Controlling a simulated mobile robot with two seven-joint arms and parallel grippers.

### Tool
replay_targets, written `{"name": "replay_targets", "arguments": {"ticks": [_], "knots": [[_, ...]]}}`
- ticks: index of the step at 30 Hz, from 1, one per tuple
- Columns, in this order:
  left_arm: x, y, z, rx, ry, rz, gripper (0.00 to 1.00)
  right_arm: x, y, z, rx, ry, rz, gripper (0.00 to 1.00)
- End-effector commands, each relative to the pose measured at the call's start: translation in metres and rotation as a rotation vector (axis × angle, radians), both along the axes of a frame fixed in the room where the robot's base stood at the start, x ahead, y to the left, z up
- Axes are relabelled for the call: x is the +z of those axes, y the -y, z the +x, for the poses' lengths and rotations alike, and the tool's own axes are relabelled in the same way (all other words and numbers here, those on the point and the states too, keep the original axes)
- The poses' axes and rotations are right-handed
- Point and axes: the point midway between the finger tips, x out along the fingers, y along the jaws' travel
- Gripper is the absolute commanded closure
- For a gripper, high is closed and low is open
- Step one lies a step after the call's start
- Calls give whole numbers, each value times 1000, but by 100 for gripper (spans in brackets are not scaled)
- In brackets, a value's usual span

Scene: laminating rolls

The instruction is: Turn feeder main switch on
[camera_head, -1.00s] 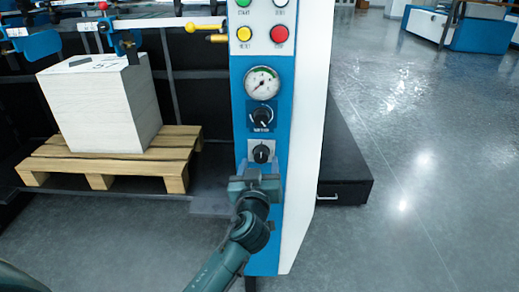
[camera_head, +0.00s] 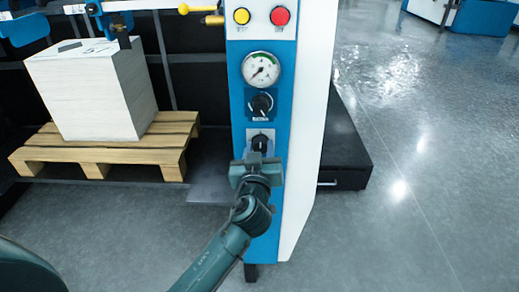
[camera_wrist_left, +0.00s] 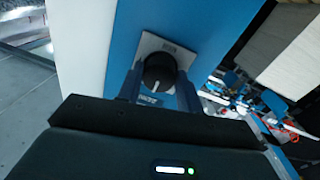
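A black rotary knob on a small silver plate (camera_head: 260,142) sits low on the blue panel face of the feeder, below another knob. It looks like the main switch; its label is too small to read. The knob also shows in the left wrist view (camera_wrist_left: 159,72), with a pale pointer line running down its face. My left gripper (camera_head: 259,160) is just in front of and below it. In the left wrist view its two fingers stand apart (camera_wrist_left: 158,90), one on each side of the knob, with gaps showing. My right gripper is out of view.
Above the switch are another black knob (camera_head: 261,104), a round gauge (camera_head: 261,69), a yellow button (camera_head: 242,16) and a red button (camera_head: 280,16). Left stands a paper stack (camera_head: 95,95) on a wooden pallet (camera_head: 92,156). The floor at right is clear beyond a low black box (camera_head: 347,153).

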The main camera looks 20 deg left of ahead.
Motion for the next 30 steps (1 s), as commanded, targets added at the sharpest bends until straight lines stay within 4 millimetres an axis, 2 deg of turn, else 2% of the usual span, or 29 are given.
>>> {"name": "replay_targets", "arguments": {"ticks": [1, 8, 20, 30], "knots": [[0, 0, 0, -1, 0, 0, 69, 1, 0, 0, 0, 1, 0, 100], [0, 0, 0, -1, 0, 0, 87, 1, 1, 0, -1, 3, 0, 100], [2, 0, 0, -1, -23, 84, 87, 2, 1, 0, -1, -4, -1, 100], [3, 0, 0, -1, -100, 350, 87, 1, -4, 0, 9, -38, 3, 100]]}}
